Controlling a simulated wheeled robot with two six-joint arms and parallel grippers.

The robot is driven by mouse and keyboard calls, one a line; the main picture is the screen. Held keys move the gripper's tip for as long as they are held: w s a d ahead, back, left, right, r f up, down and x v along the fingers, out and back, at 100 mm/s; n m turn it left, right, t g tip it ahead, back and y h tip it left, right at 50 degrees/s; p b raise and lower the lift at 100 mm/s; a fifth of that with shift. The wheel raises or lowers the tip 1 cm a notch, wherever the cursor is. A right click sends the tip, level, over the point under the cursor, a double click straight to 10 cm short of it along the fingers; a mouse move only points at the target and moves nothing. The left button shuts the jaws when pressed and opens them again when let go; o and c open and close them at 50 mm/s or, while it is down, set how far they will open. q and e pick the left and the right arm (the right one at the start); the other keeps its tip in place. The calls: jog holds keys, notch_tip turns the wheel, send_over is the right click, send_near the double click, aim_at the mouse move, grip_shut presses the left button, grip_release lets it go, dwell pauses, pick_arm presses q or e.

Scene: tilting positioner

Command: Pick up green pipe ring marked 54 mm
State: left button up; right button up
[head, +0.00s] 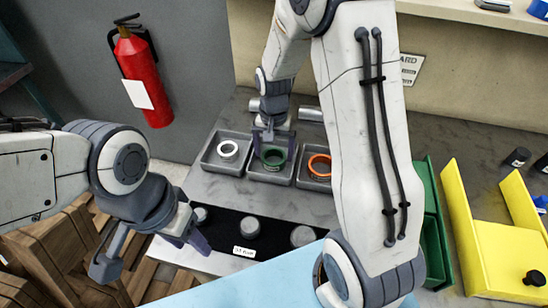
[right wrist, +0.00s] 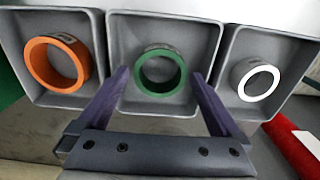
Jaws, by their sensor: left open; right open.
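The green pipe ring (head: 273,164) lies in the middle grey tray (head: 268,178). It also shows in the right wrist view (right wrist: 160,93), with a small tag at its upper rim that I cannot read. My right gripper (head: 273,147) is open above the middle tray, pointing down. In the right wrist view its fingers (right wrist: 160,78) stand on either side of the green ring, with gaps and nothing held. My left gripper (head: 152,256) is open and empty at the lower left, beside the black mat.
A white ring (head: 228,149) and an orange ring (head: 320,165) lie in the neighbouring trays. Several grey round pieces (head: 250,227) and a white label (head: 244,252) are on the black mat (head: 275,237). A green bin (head: 430,210) and yellow fixture (head: 505,250) stand right.

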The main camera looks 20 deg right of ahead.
jog(key=shift+f, duration=0.95)
jog(key=shift+c, duration=0.3)
jog(key=c, duration=1.4)
jog(key=shift+r, duration=0.1)
